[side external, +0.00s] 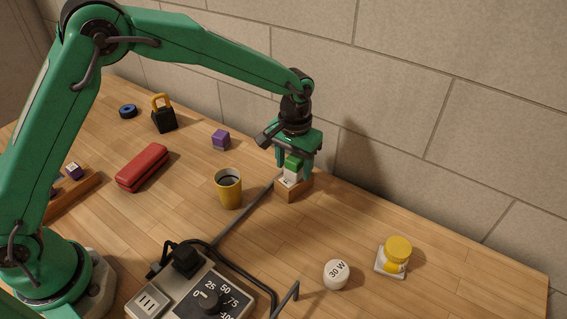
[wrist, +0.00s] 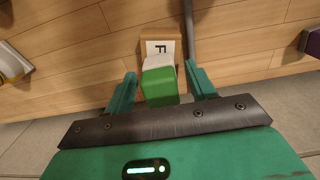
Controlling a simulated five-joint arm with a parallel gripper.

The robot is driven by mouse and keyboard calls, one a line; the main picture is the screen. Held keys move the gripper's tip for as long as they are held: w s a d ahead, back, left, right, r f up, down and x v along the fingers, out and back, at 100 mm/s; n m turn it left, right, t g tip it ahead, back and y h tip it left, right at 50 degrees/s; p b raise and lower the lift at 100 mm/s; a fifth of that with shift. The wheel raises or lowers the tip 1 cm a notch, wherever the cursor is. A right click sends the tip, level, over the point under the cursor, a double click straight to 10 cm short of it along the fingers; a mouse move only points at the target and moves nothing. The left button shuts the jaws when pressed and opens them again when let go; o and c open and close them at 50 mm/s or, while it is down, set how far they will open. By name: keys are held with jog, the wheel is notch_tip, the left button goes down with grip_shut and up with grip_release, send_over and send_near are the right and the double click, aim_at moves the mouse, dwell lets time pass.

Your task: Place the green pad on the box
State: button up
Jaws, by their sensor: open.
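The green pad (side external: 293,161), a small green block with a white part, is at the wooden box (side external: 293,193) near the wall. It appears to rest on the box, but the contact is hidden. In the wrist view, the green pad (wrist: 160,86) lies between my fingers with a gap on each side. Beyond it shows the box's wooden rim (wrist: 176,38) and a white label with a dark letter F. My gripper (side external: 295,168) is open around the pad, pointing down; its fingertips also show in the wrist view (wrist: 162,78).
A yellow cup (side external: 228,190) and a purple cube (side external: 221,140) stand left of the box. A grey cord hook rod (side external: 243,217) runs up to the box from the dial unit (side external: 205,300).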

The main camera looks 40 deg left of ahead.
aim_at(290, 158)
notch_tip(290, 158, up, 11)
jog(key=shift+r, duration=0.1)
dwell(0.4)
dwell(0.3)
jog(key=s+a+r+t, duration=0.3)
jog(key=s+a+r, duration=0.7)
jog(key=s+a, duration=0.15)
jog(key=s+a+f+t, duration=0.1)
jog(key=s+a, duration=0.3)
jog(key=s, duration=0.3)
jog(key=s+a+f+t, duration=0.1)
jog(key=s+a, duration=0.3)
jog(key=s, duration=0.3)
jog(key=shift+s+a+f+t, duration=0.25)
jog(key=shift+s+f+t, duration=0.05)
jog(key=shift+f, duration=0.05)
